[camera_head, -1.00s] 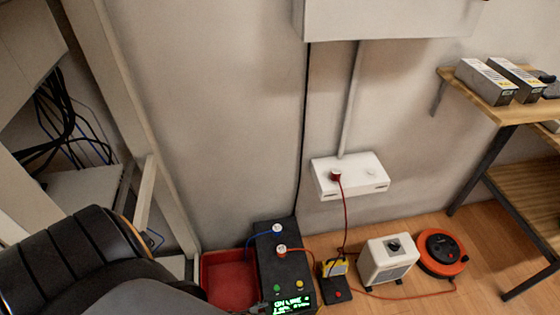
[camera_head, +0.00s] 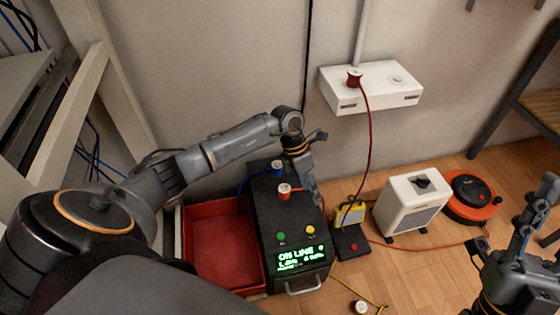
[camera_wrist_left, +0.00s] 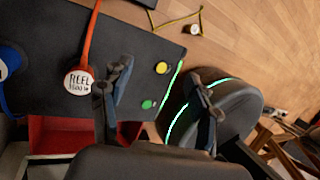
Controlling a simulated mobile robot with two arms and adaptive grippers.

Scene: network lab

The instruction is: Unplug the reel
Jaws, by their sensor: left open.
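The reel (camera_head: 470,195), orange and black, lies on the floor against the wall at right. An orange cord leads from the black power unit's side toward it. The reel plug (camera_head: 284,190), with a white face and orange rim, sits upright in the top of the black power unit (camera_head: 262,222). In the left wrist view its label reads REEL 1500 W (camera_wrist_left: 79,82). My left gripper (camera_head: 312,176) is open and empty over the unit; in the wrist view the plug is left of both fingers, not between them. My right gripper (camera_head: 535,205) is at the right edge, its jaws unclear.
A blue plug (camera_head: 278,168) sits behind the reel plug. A red tray (camera_head: 190,262) stands left of the unit, a yellow device (camera_head: 354,214) and white heater (camera_head: 412,200) right. A red plug (camera_head: 354,79) is in the wall box (camera_head: 388,82). A yellow-corded plug (camera_head: 360,307) lies in front.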

